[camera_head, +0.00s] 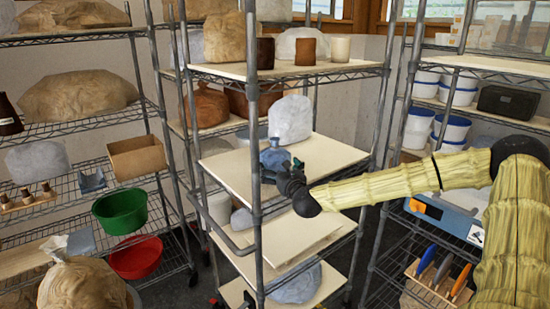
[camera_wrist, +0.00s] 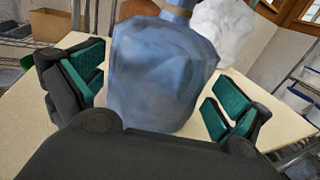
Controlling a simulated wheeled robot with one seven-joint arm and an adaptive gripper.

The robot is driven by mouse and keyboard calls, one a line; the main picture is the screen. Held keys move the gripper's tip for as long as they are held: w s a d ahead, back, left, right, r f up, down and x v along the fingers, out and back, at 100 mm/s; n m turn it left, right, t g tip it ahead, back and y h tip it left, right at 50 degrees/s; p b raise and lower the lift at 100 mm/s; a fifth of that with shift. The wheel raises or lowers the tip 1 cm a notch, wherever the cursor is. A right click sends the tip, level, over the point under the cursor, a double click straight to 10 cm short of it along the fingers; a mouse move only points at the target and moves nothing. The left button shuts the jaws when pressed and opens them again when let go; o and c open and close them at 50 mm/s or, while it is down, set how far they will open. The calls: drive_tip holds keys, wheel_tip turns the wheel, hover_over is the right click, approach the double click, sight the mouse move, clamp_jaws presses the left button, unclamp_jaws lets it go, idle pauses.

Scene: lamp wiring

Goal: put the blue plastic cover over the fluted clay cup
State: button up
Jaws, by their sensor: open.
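The blue plastic cover (camera_head: 274,154) stands bunched and upright on the middle board of the centre rack, with a narrow neck at its top. In the wrist view the cover (camera_wrist: 162,75) fills the middle, between my fingers. My gripper (camera_head: 290,167) is open around it at board height, one green-padded finger on each side, with a gap visible at the right. Two brown clay cups, one at left (camera_head: 265,53) and one at right (camera_head: 305,51), stand on the top board; I cannot tell which is fluted. Whether anything is under the cover is hidden.
A white plastic-wrapped lump (camera_head: 290,119) stands just behind the blue cover. A rack post (camera_head: 253,110) rises at the front left. A pale cup (camera_head: 340,48) stands right of the brown cups. The board's right part (camera_head: 338,153) is clear.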

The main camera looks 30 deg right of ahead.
drive_tip(key=shift+p+x, duration=0.6)
drive_tip(key=shift+x, duration=1.15)
drive_tip(key=shift+a, duration=0.1)
drive_tip(key=c, duration=0.7)
